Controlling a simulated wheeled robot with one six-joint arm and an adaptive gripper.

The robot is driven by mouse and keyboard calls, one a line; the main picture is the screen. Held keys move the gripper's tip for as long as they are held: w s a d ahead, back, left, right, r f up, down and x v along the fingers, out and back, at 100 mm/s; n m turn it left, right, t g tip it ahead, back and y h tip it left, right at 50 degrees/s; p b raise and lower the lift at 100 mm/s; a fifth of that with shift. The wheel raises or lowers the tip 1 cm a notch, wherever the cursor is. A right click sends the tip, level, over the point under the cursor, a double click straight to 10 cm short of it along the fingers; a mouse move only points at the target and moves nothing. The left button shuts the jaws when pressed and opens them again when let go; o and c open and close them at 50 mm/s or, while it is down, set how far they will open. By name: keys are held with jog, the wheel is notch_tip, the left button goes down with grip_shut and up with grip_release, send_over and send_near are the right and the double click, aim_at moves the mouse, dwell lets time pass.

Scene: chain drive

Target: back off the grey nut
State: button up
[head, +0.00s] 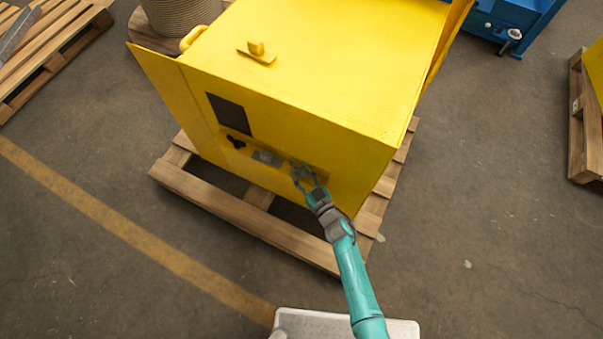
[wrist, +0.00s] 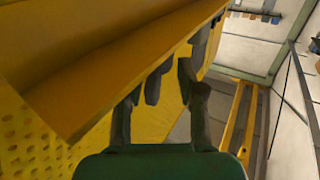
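The yellow machine housing (head: 300,75) stands on a pallet, and its front face carries small fittings along a ledge. A dark star-shaped knob (head: 236,142) and a grey block (head: 267,158) sit there. My gripper (head: 301,172) is at the right end of this row, close to the face. In the wrist view my gripper (wrist: 160,88) has its two fingers apart, under a yellow ledge (wrist: 110,75). A dark grey piece (wrist: 154,85) shows between the fingers; I cannot tell whether it is the grey nut or whether a finger touches it. No nut is clearly recognisable in the head view.
The wooden pallet (head: 235,212) juts out under the housing. A yellow perforated panel (wrist: 30,140) lies at the left in the wrist view. A blue machine (head: 515,18) stands at the back right.

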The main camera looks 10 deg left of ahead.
grip_shut()
jog(key=shift+y, duration=0.3)
jog(key=shift+w+d+r+n+g+y, duration=0.1)
jog(key=shift+w+n+g+y, duration=0.05)
jog(key=shift+n+g+y, duration=0.35)
jog(key=shift+w+d+n+g+y, duration=0.1)
jog(key=shift+n+g+y, duration=0.3)
jog(key=shift+n+g, duration=0.15)
jog(key=shift+n+g+y, duration=0.75)
jog(key=shift+g+y, duration=0.05)
jog(key=shift+g, duration=0.25)
jog(key=shift+o, duration=1.1)
grip_release()
